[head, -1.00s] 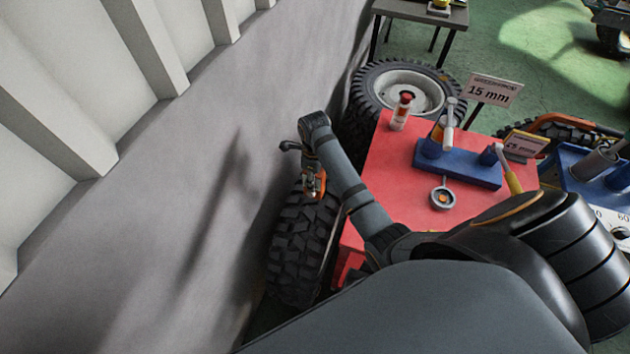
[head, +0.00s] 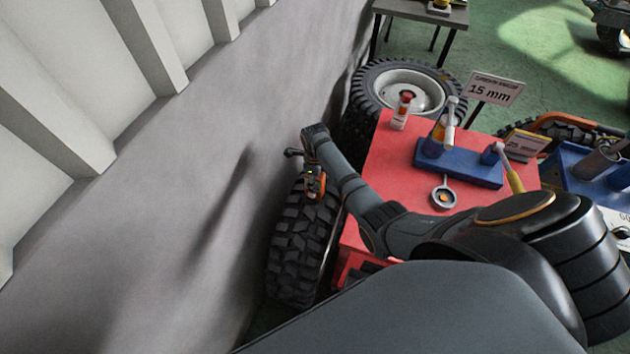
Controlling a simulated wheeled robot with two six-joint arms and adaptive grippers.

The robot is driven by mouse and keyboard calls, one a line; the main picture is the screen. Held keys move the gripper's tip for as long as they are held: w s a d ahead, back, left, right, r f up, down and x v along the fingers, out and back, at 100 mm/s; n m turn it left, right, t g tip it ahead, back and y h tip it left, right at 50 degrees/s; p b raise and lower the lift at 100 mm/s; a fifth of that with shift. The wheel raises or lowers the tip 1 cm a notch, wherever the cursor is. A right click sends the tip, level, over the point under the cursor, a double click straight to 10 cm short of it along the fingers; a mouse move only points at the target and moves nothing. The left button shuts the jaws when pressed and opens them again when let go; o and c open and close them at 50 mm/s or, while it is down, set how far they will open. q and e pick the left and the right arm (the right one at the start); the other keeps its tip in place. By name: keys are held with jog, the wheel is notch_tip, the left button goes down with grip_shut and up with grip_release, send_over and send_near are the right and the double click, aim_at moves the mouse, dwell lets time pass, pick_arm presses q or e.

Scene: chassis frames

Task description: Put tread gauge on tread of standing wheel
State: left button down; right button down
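A standing wheel (head: 296,240) with chunky black tread is beside the grey wall, left of the red table. My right gripper (head: 315,190), with orange parts, is over the top of its tread, at the end of an arm from the lower right. The gripper is small and dark here; I cannot tell whether its fingers are shut, whether they hold a gauge, or whether they touch the tread. A small round grey piece with an orange centre (head: 444,197) lies on the table; I cannot tell whether it is the tread gauge. My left gripper is not in view.
The red table (head: 395,165) carries a blue holder (head: 470,170) with upright tools, a red-capped bottle (head: 402,110) and a yellow-handled tool (head: 511,172). A 15 mm sign (head: 492,92) stands behind. Another wheel (head: 405,88) lies at the back. The grey wall (head: 190,190) bounds the left.

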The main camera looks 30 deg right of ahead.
jog(key=shift+f, duration=0.15)
jog(key=c, duration=0.8)
grip_release()
jog(key=shift+o, duration=0.2)
notch_tip(320, 180, up, 12)
jog(key=shift+r, duration=0.2)
